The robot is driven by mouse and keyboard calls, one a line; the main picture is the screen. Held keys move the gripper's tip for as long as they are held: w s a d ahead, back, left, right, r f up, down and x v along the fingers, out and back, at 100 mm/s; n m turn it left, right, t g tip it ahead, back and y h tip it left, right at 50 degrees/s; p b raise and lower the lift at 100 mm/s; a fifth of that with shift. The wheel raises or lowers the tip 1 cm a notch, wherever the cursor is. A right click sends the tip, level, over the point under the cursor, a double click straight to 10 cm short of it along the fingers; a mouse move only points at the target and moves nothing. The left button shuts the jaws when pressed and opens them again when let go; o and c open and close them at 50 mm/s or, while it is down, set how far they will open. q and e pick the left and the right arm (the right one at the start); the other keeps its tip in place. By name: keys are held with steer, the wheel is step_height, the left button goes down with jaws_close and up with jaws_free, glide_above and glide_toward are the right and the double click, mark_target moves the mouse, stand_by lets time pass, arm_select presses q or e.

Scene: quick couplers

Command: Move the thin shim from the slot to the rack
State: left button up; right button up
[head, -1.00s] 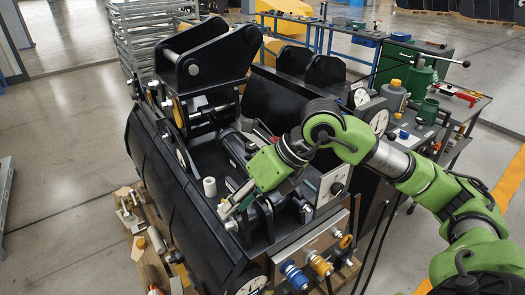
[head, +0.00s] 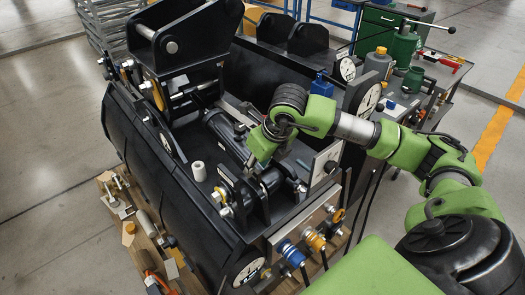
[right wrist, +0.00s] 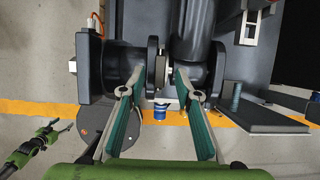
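My right gripper (right wrist: 160,82) is open in the right wrist view, with its two fingers apart on either side of a narrow gap between dark round flanges. A thin plate edge (right wrist: 163,66) shows in that gap, between the fingertips; I cannot tell for sure that it is the shim. In the head view my right gripper (head: 252,166) points down at the black lugs (head: 262,200) on the coupler, its fingertips partly hidden. My left gripper (right wrist: 66,127) shows small at the lower left of the right wrist view, away from the coupler. I cannot identify the rack.
A wooden pallet (head: 150,245) with loose parts lies at the left. A bench with bottles (head: 378,66) is at the right.

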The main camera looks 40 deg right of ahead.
steer(key=x, duration=0.3)
steer(key=shift+f+p, duration=0.1)
steer(key=shift+p, duration=0.2)
steer(key=shift+w+f, duration=0.2)
steer(key=shift+f, duration=0.2)
steer(key=shift+c, duration=0.5)
jaws_close()
steer(key=c, duration=0.6)
jaws_free()
arm_select(q)
steer(key=shift+w+r, duration=0.45)
steer(key=shift+r, duration=0.2)
arm_select(e)
steer(key=shift+r, duration=0.1)
jaws_close()
